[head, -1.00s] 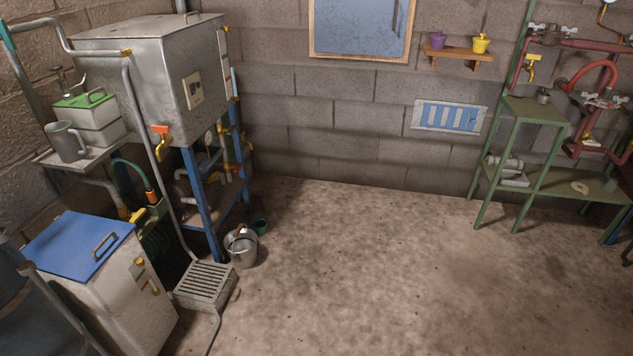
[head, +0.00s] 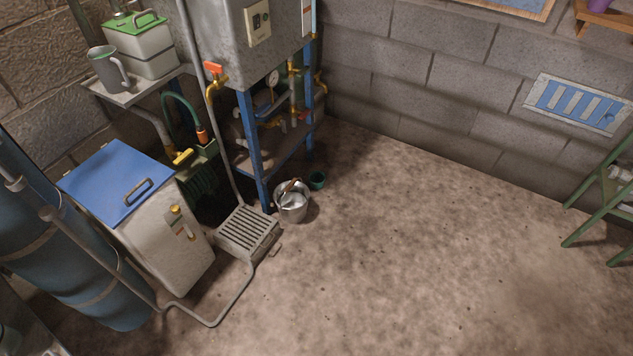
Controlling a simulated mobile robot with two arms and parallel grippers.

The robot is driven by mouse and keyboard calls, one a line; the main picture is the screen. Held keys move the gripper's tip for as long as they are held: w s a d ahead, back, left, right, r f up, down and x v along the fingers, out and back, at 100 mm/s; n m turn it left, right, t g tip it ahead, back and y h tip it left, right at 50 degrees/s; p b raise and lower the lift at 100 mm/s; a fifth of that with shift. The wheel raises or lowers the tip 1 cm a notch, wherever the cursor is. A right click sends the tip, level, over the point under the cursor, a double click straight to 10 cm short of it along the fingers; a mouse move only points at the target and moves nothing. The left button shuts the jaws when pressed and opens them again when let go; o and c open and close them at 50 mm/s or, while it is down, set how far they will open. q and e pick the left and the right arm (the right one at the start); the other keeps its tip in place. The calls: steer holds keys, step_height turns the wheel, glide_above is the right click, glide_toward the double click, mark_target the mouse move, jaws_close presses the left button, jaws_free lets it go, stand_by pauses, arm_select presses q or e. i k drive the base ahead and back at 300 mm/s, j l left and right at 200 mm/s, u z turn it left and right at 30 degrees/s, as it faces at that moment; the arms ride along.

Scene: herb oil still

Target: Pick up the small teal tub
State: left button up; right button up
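The small teal tub (head: 317,181) stands on the floor in the head view, a little left of the middle. It is just behind and to the right of a metal bucket (head: 292,205), near the blue leg of the still's stand. The bucket partly overlaps it or stands very close; I cannot tell whether they touch. The tub's inside looks dark, and I cannot tell what is in it. Neither of my grippers shows in the view.
A floor grate box (head: 247,233) with a hose is left of the bucket. A blue-lidded cabinet (head: 146,210) and a blue cylinder (head: 62,255) stand further left. The blue-legged stand (head: 253,150) rises behind. The floor (head: 420,250) to the right is clear.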

mark_target(316, 178)
steer(key=u, duration=0.3)
steer(key=i+l+u, duration=0.15)
steer(key=u, duration=0.2)
steer(key=i+l+u, duration=0.2)
steer(key=u, duration=0.15)
steer(key=i+l+u, duration=0.1)
steer(key=l+u, duration=0.3)
steer(key=j, duration=0.1)
